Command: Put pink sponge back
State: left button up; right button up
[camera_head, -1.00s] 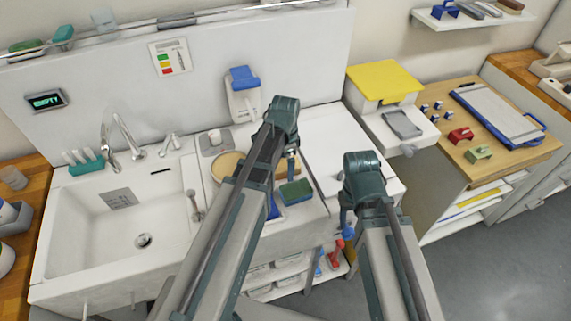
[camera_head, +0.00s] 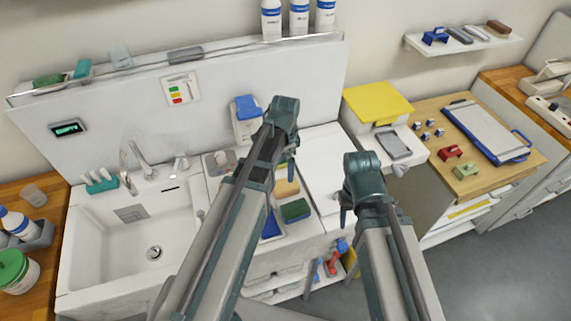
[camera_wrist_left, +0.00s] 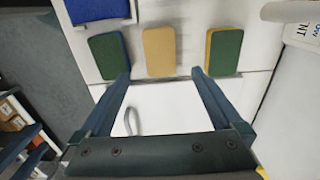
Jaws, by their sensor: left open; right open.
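I cannot make out a pink sponge in either view. A green sponge (camera_head: 295,210) and a tan sponge (camera_head: 287,187) lie on the counter right of the sink. My right gripper (camera_head: 347,207) is open and empty near the counter's front right.
A sink (camera_head: 130,235) is at left. Several sponges or blocks sit on the back ledge (camera_head: 225,57), with white bottles (camera_head: 299,15) behind. A dispenser (camera_head: 246,120) hangs on the splashback. A yellow-lidded box (camera_head: 378,103) and wooden table (camera_head: 480,180) stand right. A reddish-brown block (camera_head: 498,27) is on the wall shelf.

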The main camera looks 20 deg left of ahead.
pick_arm(q)
jog(key=s+d+r+n+y, duration=0.1)
jog(key=s+d+n, duration=0.6)
jog(key=s+d, duration=0.3)
jog(key=s, duration=0.4)
jog(key=shift+s+d+r+n, duration=0.15)
jog(key=shift+s+d+n, duration=0.05)
jog(key=shift+d+n, duration=0.1)
pick_arm(e)
jog(key=shift+r, duration=0.6)
jog(key=shift+f, duration=0.1)
pick_arm(q)
notch_tip(320, 180, down, 8)
jog(key=b, duration=0.7)
jog(key=shift+b, duration=0.3)
jog(key=shift+r, duration=0.15)
pick_arm(e)
notch_tip(320, 180, down, 8)
jog(key=shift+r, duration=0.25)
